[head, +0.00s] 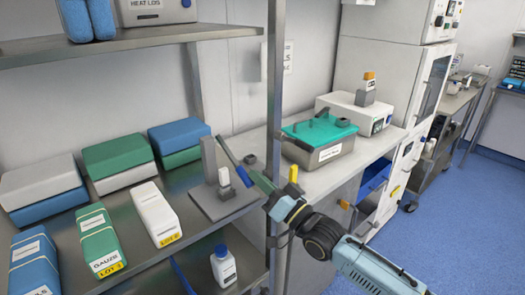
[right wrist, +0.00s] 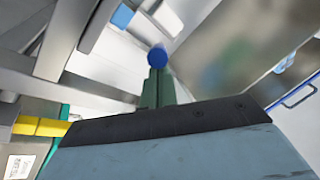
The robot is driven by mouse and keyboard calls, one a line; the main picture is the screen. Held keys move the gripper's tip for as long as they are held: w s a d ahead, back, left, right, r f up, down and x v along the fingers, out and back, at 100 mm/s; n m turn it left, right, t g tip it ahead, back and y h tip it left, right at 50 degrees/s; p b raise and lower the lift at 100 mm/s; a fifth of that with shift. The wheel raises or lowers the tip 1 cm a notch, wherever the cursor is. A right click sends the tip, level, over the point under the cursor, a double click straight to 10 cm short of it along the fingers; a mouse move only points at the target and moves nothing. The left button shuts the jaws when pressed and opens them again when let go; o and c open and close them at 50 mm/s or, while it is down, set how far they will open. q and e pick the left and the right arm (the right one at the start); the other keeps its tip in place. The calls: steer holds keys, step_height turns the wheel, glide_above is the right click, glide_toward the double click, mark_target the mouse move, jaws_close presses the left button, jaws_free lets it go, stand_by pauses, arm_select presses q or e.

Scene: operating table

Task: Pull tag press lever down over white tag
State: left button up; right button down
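A small white tag (head: 223,177) is upright at the press, to the left of the lever. My right gripper (head: 262,184) is at the lever's lower right end. In the right wrist view its narrow fingers (right wrist: 155,88) are together, with the lever's round blue end (right wrist: 157,57) at their tips. Whether they clasp it or only touch it is unclear. My left gripper is not in view.
A white LOT box (head: 155,212) and a white bottle (head: 223,267) are to the left and below. A teal-lidded bin (head: 318,150) is on the counter to the right. Blue floor is clear at right.

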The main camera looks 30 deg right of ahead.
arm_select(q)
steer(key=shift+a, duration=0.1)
